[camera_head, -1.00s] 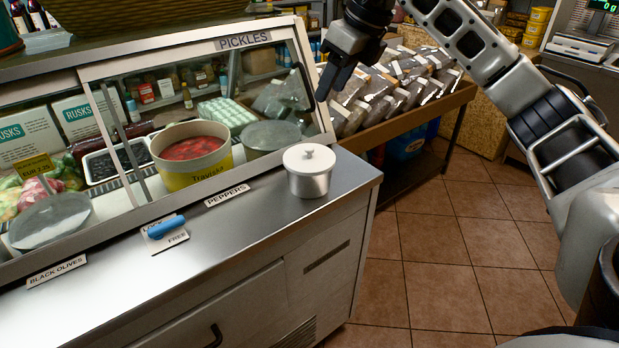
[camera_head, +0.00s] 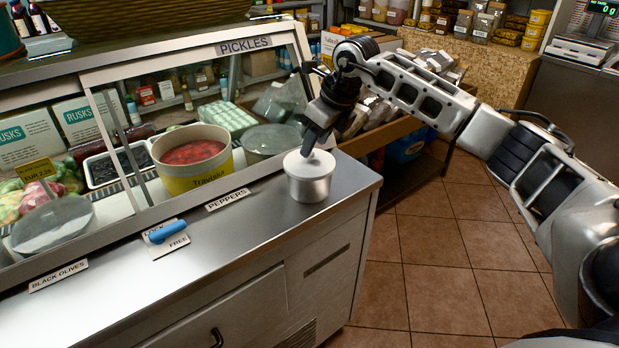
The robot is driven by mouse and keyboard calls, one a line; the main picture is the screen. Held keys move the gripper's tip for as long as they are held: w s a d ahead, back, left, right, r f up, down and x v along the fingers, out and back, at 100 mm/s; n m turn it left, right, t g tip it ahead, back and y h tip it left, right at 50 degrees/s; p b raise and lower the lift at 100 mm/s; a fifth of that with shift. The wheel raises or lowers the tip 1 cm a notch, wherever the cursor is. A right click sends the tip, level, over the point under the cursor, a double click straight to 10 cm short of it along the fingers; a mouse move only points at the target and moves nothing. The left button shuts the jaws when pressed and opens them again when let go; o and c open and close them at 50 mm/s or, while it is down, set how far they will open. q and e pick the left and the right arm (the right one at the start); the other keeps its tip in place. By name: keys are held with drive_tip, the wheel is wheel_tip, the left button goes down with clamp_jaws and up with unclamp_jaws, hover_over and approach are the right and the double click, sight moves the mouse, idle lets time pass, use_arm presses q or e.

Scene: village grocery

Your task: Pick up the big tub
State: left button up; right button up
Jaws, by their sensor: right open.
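The big tub (camera_head: 193,180) is yellow and white, open at the top, and full of red food. It stands upright in the display case, behind the PEPPERS label. A silver pot (camera_head: 309,184) with a pale knobbed lid stands on the metal counter to the right of the tub. My right gripper (camera_head: 312,146) points down just above this lid and hides its knob. It is open, and I cannot tell whether it touches the knob. My left gripper is not in view.
A blue handle (camera_head: 167,231) lies on the LOCK/FREE plate on the counter. Round lids show beside the tub (camera_head: 270,140) and at the left of the case (camera_head: 52,226). Framed panes of the case stand around the tub. The counter front (camera_head: 230,265) is mostly clear.

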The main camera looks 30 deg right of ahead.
drive_tip(key=shift+x, duration=0.95)
drive_tip(key=shift+c, duration=0.4)
clamp_jaws()
drive_tip(key=shift+r, duration=0.1)
drive_tip(key=shift+r, duration=0.1)
